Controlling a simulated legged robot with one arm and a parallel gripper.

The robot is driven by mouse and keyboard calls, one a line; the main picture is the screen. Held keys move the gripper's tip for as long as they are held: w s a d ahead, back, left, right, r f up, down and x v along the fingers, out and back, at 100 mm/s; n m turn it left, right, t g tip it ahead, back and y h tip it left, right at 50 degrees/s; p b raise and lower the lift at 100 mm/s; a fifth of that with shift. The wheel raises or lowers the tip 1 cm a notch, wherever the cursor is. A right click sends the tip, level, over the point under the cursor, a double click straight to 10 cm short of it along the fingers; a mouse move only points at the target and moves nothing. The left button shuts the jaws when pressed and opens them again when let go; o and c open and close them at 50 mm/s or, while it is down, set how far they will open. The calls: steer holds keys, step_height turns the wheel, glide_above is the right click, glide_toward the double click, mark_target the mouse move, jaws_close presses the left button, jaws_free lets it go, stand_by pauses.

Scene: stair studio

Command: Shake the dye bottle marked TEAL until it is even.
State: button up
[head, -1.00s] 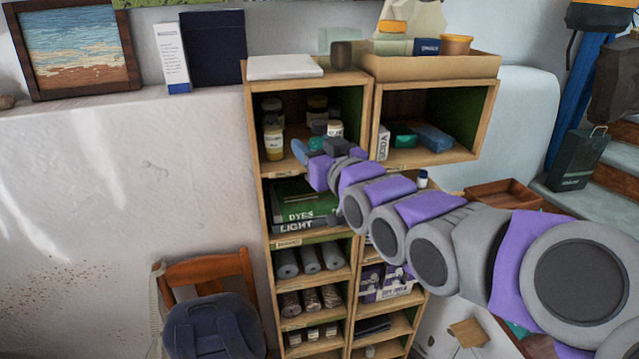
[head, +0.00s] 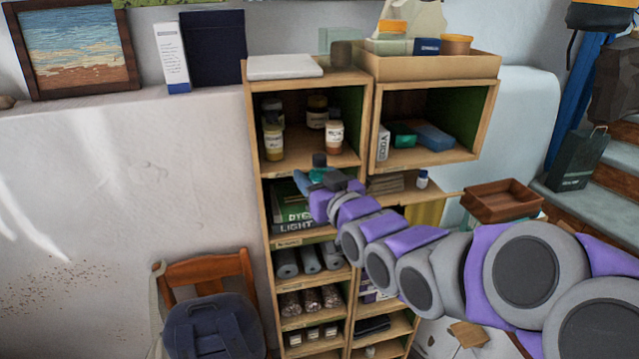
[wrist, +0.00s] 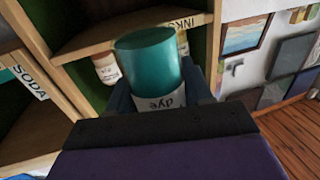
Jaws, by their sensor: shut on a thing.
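My gripper (head: 322,182) is shut on a bottle with a dark teal cap (head: 319,160), in front of the open shelf. The bottle looks about upright. Its lower part is hidden by my gripper, and the word TEAL is not readable.
Several bottles, one in front (head: 334,138), stand in the upper left compartment. The right compartment holds a teal box (head: 403,136) and a blue item (head: 434,137). A small blue-capped bottle (head: 422,179) stands below. A wooden tray (head: 500,205) lies at the right.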

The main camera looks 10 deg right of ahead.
steer(key=shift+f, duration=0.6)
steer(key=shift+r, duration=7.25)
step_height(320, 180, down, 14)
steer(key=shift+f, duration=0.25)
steer(key=shift+r, duration=0.15)
